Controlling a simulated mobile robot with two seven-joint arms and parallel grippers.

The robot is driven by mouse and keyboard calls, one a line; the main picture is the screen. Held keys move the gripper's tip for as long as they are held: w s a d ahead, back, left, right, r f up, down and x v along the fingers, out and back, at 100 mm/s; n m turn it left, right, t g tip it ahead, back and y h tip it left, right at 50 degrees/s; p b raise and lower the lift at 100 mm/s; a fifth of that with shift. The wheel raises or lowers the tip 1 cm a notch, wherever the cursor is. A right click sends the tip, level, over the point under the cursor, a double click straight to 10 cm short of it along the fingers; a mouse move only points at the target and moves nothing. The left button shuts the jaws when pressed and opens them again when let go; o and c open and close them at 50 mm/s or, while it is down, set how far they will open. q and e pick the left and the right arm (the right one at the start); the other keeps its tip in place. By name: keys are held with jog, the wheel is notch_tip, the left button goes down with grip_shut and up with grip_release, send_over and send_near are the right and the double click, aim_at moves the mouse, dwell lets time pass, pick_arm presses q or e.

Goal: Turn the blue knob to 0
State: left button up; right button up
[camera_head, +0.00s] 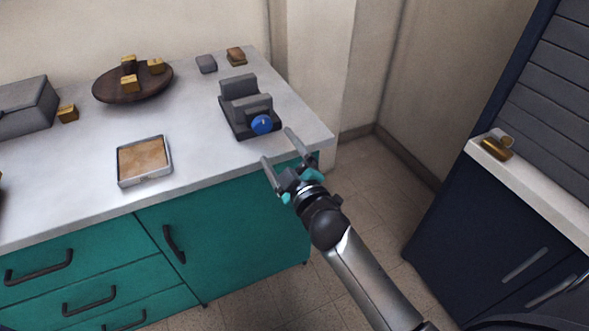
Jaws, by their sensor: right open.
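The blue knob (262,124) sits on the front of a dark grey device (238,100) near the right end of the white counter. A small light mark shows on the knob, but its number and any scale are too small to read. My right gripper (277,146) is open and empty, just in front of the device at the counter's front edge. Its two fingers point towards the knob, one to each side, and appear apart from it. My left gripper is not in view.
A shallow tray (166,142) and a round wooden board (103,92) with several golden blocks stand on the counter (206,155). A grey box (28,108) is at the far left. Teal cabinets with black handles are below. Floor is clear at right, before a navy cabinet (460,220).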

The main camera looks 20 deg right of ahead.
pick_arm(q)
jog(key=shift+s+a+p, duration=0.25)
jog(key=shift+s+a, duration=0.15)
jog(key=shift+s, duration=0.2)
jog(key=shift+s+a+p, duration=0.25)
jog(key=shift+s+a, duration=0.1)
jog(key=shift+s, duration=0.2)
pick_arm(e)
jog(key=s, duration=0.7)
jog(key=shift+s+d, duration=0.15)
jog(key=shift+s, duration=0.2)
